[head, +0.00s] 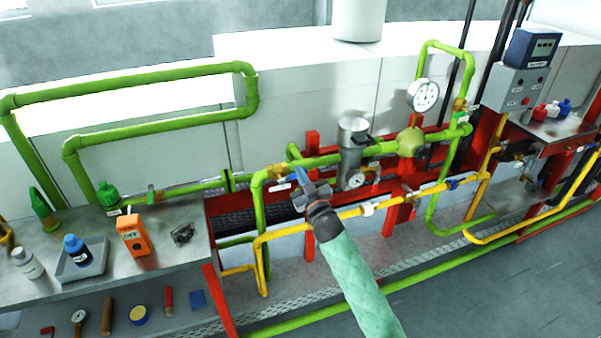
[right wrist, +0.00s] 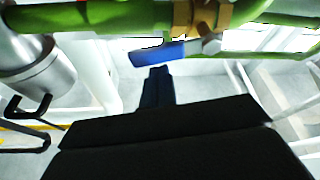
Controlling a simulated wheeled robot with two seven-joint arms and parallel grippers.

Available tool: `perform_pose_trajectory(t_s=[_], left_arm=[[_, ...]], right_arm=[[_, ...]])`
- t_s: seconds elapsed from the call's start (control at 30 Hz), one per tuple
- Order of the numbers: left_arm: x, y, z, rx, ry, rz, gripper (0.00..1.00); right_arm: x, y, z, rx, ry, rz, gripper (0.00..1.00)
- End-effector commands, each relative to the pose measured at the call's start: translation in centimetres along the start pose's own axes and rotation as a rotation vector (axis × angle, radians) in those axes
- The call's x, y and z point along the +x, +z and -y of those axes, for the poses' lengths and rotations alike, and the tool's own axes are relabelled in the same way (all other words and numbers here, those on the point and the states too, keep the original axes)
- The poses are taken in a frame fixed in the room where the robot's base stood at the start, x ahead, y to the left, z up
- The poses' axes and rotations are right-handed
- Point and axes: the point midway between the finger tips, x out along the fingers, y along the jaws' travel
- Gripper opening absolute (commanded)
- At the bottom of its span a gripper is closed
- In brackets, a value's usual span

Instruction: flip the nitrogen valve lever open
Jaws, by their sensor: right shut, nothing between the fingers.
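The valve shows in the right wrist view as a brass body (right wrist: 200,15) on a green pipe, with a blue lever (right wrist: 160,54) reaching left from it, roughly along the pipe. In the head view its brass body (head: 278,171) sits on the green pipe left of the grey cylinder. My right gripper (head: 298,180) is just in front of it. In the right wrist view the shut, empty fingertips (right wrist: 158,72) are just below the lever; whether they touch it I cannot tell. The valve's label is too small to read. My left gripper is not in view.
A grey metal cylinder (head: 350,155) stands close right of my gripper. A yellow pipe (head: 385,200) runs below it. A round gauge (head: 423,95) is further right. A bench (head: 190,262) with an orange meter (head: 133,235) stands left. The grey floor (head: 480,290) at front right is clear.

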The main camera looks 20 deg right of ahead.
Motion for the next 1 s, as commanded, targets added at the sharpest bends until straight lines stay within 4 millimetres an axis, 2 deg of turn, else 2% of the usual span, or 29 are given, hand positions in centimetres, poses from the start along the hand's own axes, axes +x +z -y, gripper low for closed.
perform_pose_trajectory(t_s=[0.47, 0.6, 0.8, 1.0], left_arm=[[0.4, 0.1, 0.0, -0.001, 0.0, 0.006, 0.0], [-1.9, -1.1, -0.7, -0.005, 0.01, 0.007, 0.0], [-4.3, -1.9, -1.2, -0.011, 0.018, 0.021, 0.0], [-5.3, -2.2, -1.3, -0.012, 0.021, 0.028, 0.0]], right_arm=[[-0.2, 0.4, 0.1, 0.026, 0.008, 0.0, 0.0], [-0.4, 1.1, 0.0, 0.104, 0.036, 0.0, 0.0], [-0.6, 1.7, -0.1, 0.229, 0.08, 0.001, 0.0], [-0.7, 1.9, -0.2, 0.281, 0.097, 0.0, 0.0]])
